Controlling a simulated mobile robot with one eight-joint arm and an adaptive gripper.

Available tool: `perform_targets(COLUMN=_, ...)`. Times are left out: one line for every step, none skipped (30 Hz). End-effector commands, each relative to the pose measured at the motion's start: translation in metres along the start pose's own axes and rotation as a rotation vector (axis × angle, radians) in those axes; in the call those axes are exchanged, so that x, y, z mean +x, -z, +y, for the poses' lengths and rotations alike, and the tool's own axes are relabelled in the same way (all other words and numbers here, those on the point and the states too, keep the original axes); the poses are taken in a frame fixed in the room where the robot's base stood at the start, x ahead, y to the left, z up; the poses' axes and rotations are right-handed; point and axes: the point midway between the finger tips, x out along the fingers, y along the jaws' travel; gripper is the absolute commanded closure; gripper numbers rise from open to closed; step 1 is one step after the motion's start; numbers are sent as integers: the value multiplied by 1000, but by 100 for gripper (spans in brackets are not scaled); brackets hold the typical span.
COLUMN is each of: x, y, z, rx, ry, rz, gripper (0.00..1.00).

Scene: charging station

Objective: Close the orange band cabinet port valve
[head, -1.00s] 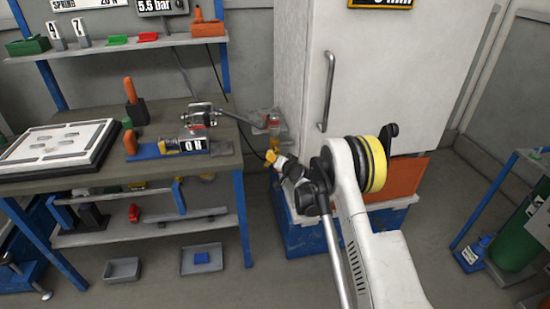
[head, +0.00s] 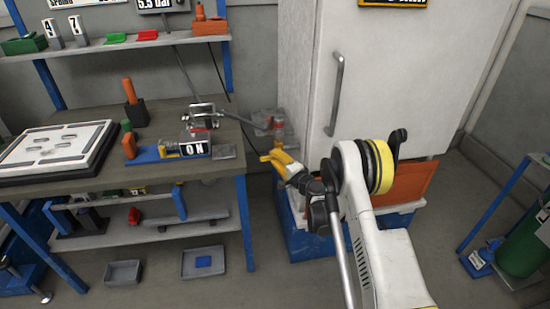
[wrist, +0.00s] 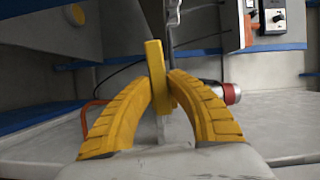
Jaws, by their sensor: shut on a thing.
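The cabinet port valve (head: 277,123), with an orange-red band, is on the left side of the white cabinet, just right of the workbench. It is small in the head view and its lever angle cannot be told there. My gripper (head: 265,156) has yellow fingers and is just below the port. In the wrist view my gripper (wrist: 163,84) is shut on an upright yellow lever (wrist: 154,62), whose top stands above the fingertips.
The white cabinet (head: 390,90) with its long handle stands behind my arm, on a blue base. The workbench (head: 222,130) on the left carries a blue fixture (head: 150,154) and a white tray-like board (head: 55,148). A thin cable hangs between bench and cabinet. Open floor lies in front.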

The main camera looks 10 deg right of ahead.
Motion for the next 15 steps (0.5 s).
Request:
perform_targets(x=0, y=0, z=-1, rx=19, ry=8, rz=0, gripper=100)
perform_targets(x=0, y=0, z=-1, rx=31, ry=13, rz=0, gripper=100)
perform_targets(x=1, y=0, z=-1, rx=45, ry=19, rz=0, gripper=100)
perform_targets(x=1, y=0, z=-2, rx=54, ry=23, rz=0, gripper=100)
perform_targets(x=0, y=0, z=-2, rx=63, ry=26, rz=0, gripper=100)
perform_targets(x=0, y=0, z=-2, rx=73, ry=31, rz=0, gripper=100)
perform_targets(x=0, y=0, z=-2, rx=80, ry=33, rz=0, gripper=100)
perform_targets(x=0, y=0, z=-3, rx=85, ry=35, rz=0, gripper=100)
perform_targets(x=0, y=0, z=-3, rx=91, ry=38, rz=0, gripper=100)
perform_targets(x=0, y=0, z=-3, rx=95, ry=39, rz=0, gripper=100)
perform_targets(x=0, y=0, z=-3, rx=98, ry=41, rz=0, gripper=100)
perform_targets(x=0, y=0, z=-3, rx=101, ry=42, rz=0, gripper=100)
perform_targets(x=0, y=0, z=-3, rx=103, ry=43, rz=0, gripper=100)
perform_targets(x=0, y=0, z=-3, rx=105, ry=43, rz=-1, gripper=100)
perform_targets(x=0, y=0, z=-4, rx=106, ry=44, rz=-1, gripper=100)
